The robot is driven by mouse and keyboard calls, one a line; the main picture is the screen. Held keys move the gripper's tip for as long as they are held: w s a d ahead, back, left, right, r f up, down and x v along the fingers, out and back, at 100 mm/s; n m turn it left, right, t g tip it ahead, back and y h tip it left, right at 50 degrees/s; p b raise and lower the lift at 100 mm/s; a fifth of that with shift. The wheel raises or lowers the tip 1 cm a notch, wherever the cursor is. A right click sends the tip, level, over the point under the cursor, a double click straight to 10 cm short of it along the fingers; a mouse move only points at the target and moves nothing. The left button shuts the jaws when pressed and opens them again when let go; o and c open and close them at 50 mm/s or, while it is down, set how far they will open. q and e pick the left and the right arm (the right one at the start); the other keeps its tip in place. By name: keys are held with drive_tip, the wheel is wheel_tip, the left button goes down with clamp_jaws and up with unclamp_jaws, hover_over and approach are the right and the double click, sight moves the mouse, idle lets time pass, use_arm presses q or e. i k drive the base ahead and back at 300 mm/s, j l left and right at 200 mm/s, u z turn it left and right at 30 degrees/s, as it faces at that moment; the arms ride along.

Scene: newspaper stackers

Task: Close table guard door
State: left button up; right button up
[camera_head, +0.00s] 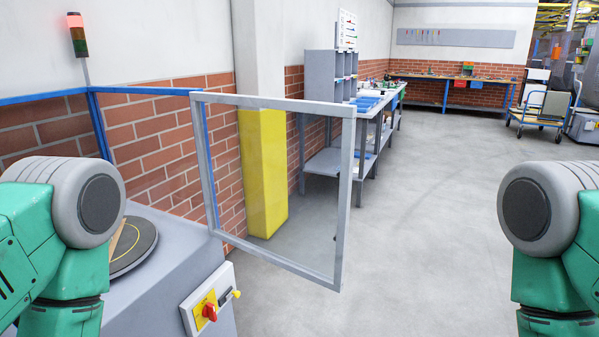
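The guard door (345,200) is a grey metal frame with a clear pane. It stands swung open at the edge of the grey machine table (165,265), jutting out over the floor toward the right. Its left post meets the blue guard frame (150,90) near the table's far corner. My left arm comes in at the left edge and my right arm at the right edge, both bent and apart from the door. Neither gripper shows in the view.
A control box (208,302) with a red knob is on the table's side. A round dark plate (133,247) sits on the table. A yellow pillar guard (264,172) stands behind the door. A workbench (345,160) and a trolley (540,110) are farther back. The floor between door and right arm is clear.

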sight(349, 112)
drive_tip(key=i+l+u, duration=0.5)
drive_tip(key=u, duration=0.15)
drive_tip(key=i+l+u, duration=0.15)
drive_tip(key=l+u, duration=0.15)
drive_tip(key=l, duration=0.2)
drive_tip(key=i+l+u, duration=0.15)
drive_tip(key=l+u, duration=0.2)
drive_tip(key=i+l+u, duration=0.1)
drive_tip(key=l+u, duration=0.2)
drive_tip(key=l, duration=0.25)
drive_tip(key=l+u, duration=0.65)
drive_tip(key=l, duration=0.3)
